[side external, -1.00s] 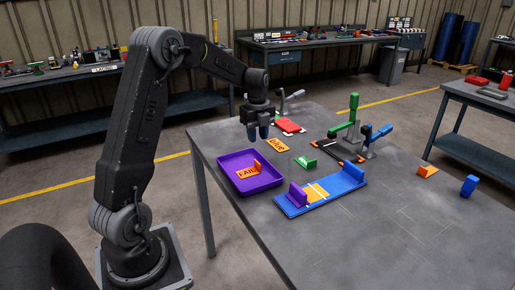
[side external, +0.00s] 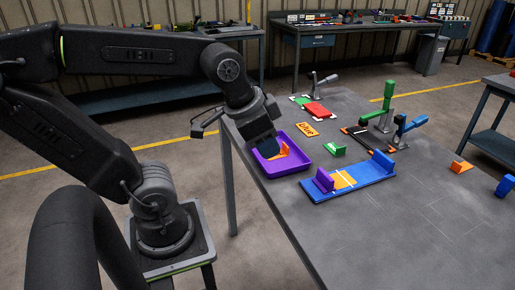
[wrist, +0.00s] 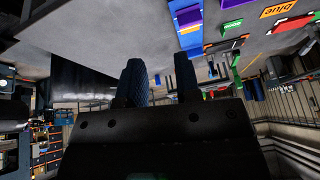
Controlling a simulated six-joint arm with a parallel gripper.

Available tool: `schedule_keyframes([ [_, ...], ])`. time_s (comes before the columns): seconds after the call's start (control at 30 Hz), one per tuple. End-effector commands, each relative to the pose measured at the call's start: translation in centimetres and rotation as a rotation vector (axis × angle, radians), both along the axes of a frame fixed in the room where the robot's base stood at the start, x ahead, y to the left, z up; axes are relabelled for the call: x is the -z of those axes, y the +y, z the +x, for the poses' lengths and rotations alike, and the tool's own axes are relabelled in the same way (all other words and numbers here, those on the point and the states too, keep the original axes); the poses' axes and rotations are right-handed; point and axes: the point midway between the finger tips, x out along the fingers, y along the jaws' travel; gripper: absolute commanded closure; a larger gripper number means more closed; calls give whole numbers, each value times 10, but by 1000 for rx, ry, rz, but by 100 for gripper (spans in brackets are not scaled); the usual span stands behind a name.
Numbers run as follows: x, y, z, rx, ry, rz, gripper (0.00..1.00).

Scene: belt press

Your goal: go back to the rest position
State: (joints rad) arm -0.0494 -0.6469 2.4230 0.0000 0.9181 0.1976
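My gripper (side external: 268,147) hangs in front of the purple tray (side external: 313,163) in the side view, tilted, and hides part of it. In the wrist view its two dark ribbed fingers (wrist: 160,62) stand apart with a gap between them and nothing held. My arm is folded back, with its forearm high and nearly level. An orange piece (side external: 284,149) lies in the purple tray, partly hidden by my gripper.
A blue base (side external: 372,174) with a purple block and an orange plate lies right of the tray. An orange "blue" label (side external: 308,130), a green piece (side external: 334,149), a red block (side external: 317,109) and green (side external: 376,101) and blue (side external: 408,125) lever clamps stand behind.

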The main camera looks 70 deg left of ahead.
Motion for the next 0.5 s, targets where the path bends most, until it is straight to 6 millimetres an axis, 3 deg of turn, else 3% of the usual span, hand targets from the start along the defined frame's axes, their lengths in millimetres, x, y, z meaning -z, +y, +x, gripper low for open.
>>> schedule_keyframes([
  [0.17, 6, -11, -20, -110, -45, -79, 69],
  [0.5, 8, -11, -22, -128, -46, -89, 69],
])
